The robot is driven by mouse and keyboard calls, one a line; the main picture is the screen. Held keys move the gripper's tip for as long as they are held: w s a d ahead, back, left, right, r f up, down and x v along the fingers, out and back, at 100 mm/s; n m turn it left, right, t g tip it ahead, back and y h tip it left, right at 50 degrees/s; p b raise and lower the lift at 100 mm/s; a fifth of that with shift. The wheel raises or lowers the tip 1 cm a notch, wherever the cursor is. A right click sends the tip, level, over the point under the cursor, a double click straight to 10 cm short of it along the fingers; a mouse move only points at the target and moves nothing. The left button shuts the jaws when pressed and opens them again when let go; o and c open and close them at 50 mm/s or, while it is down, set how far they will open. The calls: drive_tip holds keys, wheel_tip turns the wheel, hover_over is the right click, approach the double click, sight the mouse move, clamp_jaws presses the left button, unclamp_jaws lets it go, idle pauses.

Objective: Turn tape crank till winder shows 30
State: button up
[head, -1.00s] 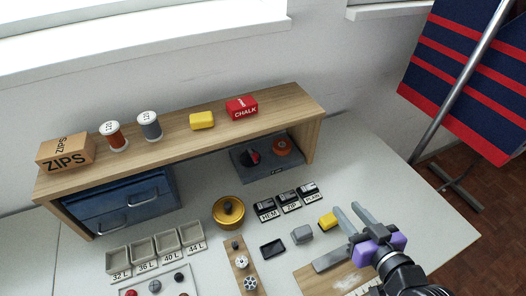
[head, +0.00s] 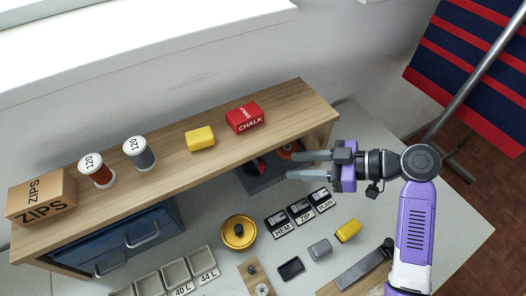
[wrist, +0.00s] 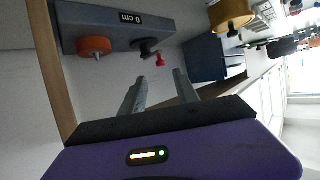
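The tape winder is a dark grey box (wrist: 115,28) under the wooden shelf, and its panel (wrist: 127,18) reads 0 cm in the wrist view. An orange disc (wrist: 95,46) and a black crank (wrist: 148,46) with a red knob (wrist: 160,60) stick out of it. In the head view the winder (head: 262,180) is partly hidden by the shelf and my gripper. My gripper (head: 291,166) is open and empty in front of the shelf opening. In the wrist view the knob lies just beyond the gap between its fingertips (wrist: 160,75), apparently not touching them.
The wooden shelf (head: 170,150) carries a ZIPS box (head: 42,196), two spools, a yellow block and a red CHALK box (head: 245,117). HEM, ZIP and PLAIN blocks (head: 300,209) and a gold round container (head: 239,233) stand on the table. A blue drawer unit (head: 120,240) is at the left.

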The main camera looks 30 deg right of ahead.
sight(263, 165)
drive_tip(key=shift+p+x, duration=0.45)
drive_tip(key=shift+x, duration=3.45)
drive_tip(key=shift+a+r, duration=0.1)
clamp_jaws()
